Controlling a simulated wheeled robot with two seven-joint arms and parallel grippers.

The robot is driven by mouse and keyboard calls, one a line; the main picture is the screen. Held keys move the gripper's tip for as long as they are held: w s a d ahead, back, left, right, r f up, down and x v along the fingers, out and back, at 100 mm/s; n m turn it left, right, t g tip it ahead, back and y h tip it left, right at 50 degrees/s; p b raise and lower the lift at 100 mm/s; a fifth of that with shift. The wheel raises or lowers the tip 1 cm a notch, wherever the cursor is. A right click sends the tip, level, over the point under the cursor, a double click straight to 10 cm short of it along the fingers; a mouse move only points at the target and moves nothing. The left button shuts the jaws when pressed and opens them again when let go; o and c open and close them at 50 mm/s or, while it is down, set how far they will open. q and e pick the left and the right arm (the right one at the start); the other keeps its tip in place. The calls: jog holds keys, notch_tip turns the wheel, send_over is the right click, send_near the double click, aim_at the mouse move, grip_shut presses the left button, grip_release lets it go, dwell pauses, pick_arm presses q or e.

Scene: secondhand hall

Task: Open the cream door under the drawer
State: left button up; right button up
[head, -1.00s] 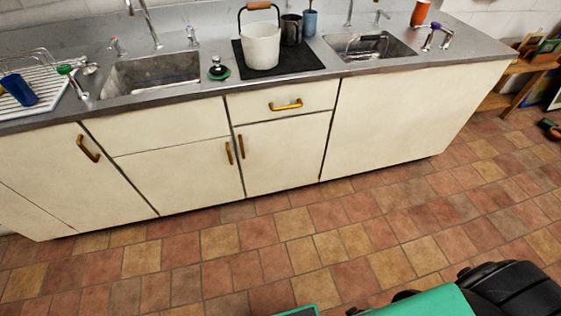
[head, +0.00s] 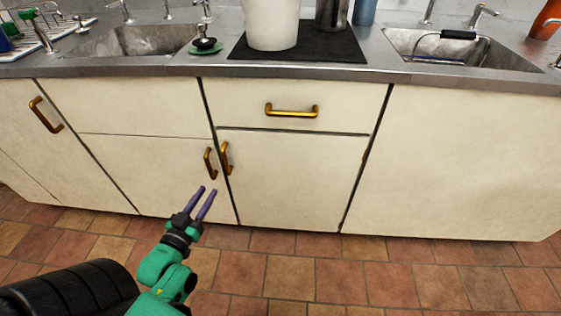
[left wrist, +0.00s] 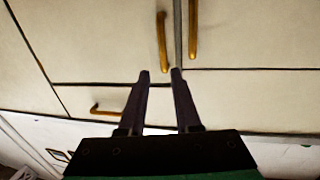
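The cream door (head: 292,185) under the drawer (head: 345,103) is shut. Its upright brass handle (head: 226,158) sits at its upper left edge. That handle also shows in the left wrist view (left wrist: 162,40), where the cabinet appears upside down. The drawer is shut and has a horizontal brass handle (head: 292,110). My left gripper (head: 207,190) is open and empty, with purple fingers pointing toward the cabinet. In the head view its tips are just below and left of the door handle, apart from it. My right gripper is not in view.
A neighbouring door's brass handle (head: 209,163) stands close left of the door handle. The grey worktop (head: 185,66) above carries a white bucket (head: 271,22) on a black mat (head: 340,45), between two sinks. The tiled floor (head: 290,275) before the door is clear.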

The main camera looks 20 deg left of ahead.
pick_arm(q)
jog(key=w+r, duration=0.1)
jog(key=b, duration=0.2)
send_over(228, 173)
jog(key=shift+w+a, duration=0.3)
jog(key=shift+w, duration=0.05)
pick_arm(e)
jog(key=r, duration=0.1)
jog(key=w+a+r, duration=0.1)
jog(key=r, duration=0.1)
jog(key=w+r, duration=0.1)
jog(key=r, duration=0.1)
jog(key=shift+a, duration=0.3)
pick_arm(q)
grip_shut()
